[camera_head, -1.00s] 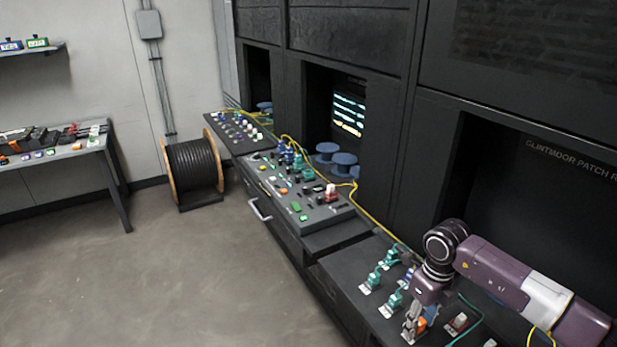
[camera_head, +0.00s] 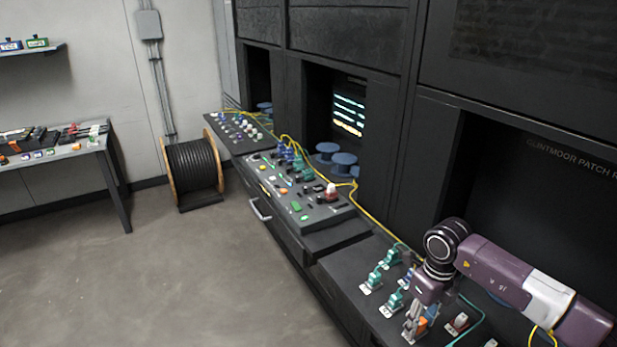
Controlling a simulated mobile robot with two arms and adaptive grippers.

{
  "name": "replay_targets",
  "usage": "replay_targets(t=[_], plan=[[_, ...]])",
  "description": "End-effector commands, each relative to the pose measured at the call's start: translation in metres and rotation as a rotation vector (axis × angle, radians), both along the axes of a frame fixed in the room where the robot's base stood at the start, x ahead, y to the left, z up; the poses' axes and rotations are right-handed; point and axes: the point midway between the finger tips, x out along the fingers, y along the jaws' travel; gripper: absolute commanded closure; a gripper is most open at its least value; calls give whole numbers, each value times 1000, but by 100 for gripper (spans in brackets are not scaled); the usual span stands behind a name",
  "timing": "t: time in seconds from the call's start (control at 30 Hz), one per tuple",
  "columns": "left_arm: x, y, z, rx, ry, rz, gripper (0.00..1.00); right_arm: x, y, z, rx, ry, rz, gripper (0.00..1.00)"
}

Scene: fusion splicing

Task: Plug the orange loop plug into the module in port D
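My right gripper (camera_head: 413,326) points down over the near end of the black panel (camera_head: 345,268), at the bottom right. A small orange piece (camera_head: 422,324), possibly the orange loop plug, shows right at its fingers. The fingers cover part of it, so I cannot tell whether they are shut on it or whether it sits in a module. Teal modules (camera_head: 394,301) with white labels stand in a row to the left of the gripper. The port letters are too small to read. My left gripper is not in view.
A yellow cable (camera_head: 375,218) runs along the back. A grey control panel (camera_head: 298,208) stands farther left. A cable drum (camera_head: 193,168) stands on the open floor.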

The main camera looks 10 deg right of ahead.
Motion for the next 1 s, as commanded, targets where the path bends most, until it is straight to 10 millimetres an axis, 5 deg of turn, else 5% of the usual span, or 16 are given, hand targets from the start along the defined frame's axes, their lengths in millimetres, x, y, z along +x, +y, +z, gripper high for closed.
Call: replay_targets(t=[0.1,0.47,1.0], plan=[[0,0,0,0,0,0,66,0,0,0,0,0,0,62],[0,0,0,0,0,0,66,0,0,0,0,0,0,100],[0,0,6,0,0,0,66,0,0,10,-1,-1,0,100]])
